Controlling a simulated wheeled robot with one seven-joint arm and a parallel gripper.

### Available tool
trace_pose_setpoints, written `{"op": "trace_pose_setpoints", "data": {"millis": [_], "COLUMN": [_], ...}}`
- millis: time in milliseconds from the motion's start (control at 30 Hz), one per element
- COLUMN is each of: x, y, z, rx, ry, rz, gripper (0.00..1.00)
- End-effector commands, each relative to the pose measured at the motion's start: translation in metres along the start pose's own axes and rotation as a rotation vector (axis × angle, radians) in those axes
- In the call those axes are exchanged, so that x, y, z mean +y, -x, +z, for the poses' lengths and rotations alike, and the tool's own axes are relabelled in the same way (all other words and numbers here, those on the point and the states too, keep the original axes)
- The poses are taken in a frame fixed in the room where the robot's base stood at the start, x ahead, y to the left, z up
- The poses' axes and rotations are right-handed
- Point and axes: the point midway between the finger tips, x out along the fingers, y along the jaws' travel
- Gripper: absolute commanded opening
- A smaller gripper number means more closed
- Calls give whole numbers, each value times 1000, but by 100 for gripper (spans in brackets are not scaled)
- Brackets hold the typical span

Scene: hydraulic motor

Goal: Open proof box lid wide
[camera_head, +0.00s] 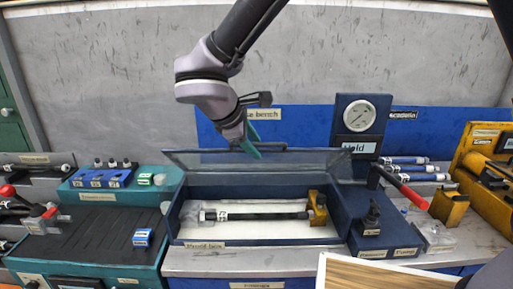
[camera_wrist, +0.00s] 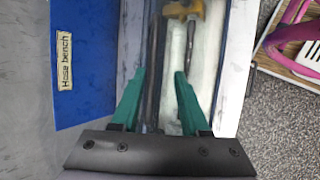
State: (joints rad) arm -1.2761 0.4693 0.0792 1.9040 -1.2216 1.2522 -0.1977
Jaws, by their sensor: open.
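The proof box (camera_head: 255,244) is a dark blue case with a pale interior in the middle of the bench in the head view. Its clear lid (camera_head: 195,160) is raised along the back edge; its exact angle is hard to tell. Inside lie a black hose (camera_head: 260,215) and a brass fitting (camera_head: 318,207). My gripper (camera_head: 251,143) is at the lid's upper edge, around mid-length, with green fingers pointing down. In the wrist view my gripper (camera_wrist: 158,92) has its fingers apart, with the box interior seen between and beyond them. Contact with the lid cannot be told.
A pressure gauge (camera_head: 360,116) on a blue housing stands right of the box, with a red-handled lever (camera_head: 405,190) beside it. A teal tray (camera_head: 90,235) is at left, a yellow fixture (camera_head: 485,165) at right. A blue hose bench panel (camera_head: 300,122) is behind.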

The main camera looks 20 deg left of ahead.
Motion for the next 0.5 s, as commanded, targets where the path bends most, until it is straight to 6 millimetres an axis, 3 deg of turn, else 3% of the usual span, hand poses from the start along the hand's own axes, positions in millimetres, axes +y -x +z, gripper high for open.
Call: {"op": "trace_pose_setpoints", "data": {"millis": [500], "x": [2], "y": [37], "z": [0], "rx": [1], "ry": [-1], "rz": [0], "gripper": [45]}}
